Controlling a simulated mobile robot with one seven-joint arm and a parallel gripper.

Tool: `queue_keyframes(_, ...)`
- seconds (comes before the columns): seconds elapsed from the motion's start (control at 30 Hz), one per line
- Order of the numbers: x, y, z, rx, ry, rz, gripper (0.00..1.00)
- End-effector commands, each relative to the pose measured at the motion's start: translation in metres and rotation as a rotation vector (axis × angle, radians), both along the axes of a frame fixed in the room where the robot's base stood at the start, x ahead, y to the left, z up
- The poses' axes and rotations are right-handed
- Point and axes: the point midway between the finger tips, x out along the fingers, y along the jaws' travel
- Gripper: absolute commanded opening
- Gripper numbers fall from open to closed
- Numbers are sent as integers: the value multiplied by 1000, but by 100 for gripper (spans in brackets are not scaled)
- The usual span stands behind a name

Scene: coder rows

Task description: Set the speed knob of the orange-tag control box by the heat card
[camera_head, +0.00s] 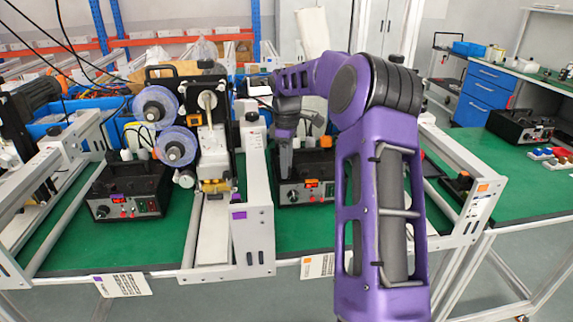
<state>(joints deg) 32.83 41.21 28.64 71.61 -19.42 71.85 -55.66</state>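A black control box (318,170) with a red display, a knob (292,196) and small red controls stands on the green bench right of centre. An orange tag (483,187) is on the white frame to its right. A white card (317,266) with an orange mark hangs at the bench's front edge below the box; its print is too small to read. My gripper (286,172) points down at the box's left part, just above the knob. I cannot tell whether it touches the box or whether its fingers are apart. My purple arm hides the box's right side.
A second control box (130,190) stands left, with a purple-marked card (122,284) below it. A machine with clear spools (160,105) and a white frame (252,200) stand between the boxes. Another box (520,125) sits on the right bench.

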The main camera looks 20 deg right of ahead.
Motion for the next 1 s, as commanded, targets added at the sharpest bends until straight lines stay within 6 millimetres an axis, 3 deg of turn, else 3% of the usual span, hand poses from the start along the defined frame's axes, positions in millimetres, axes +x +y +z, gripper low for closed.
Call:
queue_keyframes(0.03, 0, 0, 0, 0, 0, 0, 36)
queue_keyframes(0.23, 0, 0, 0, 0, 0, 0, 0)
queue_keyframes(0.67, 0, 0, 2, 0, 0, -35, 0)
queue_keyframes(1.0, 0, 1, 4, -1, 1, -251, 0)
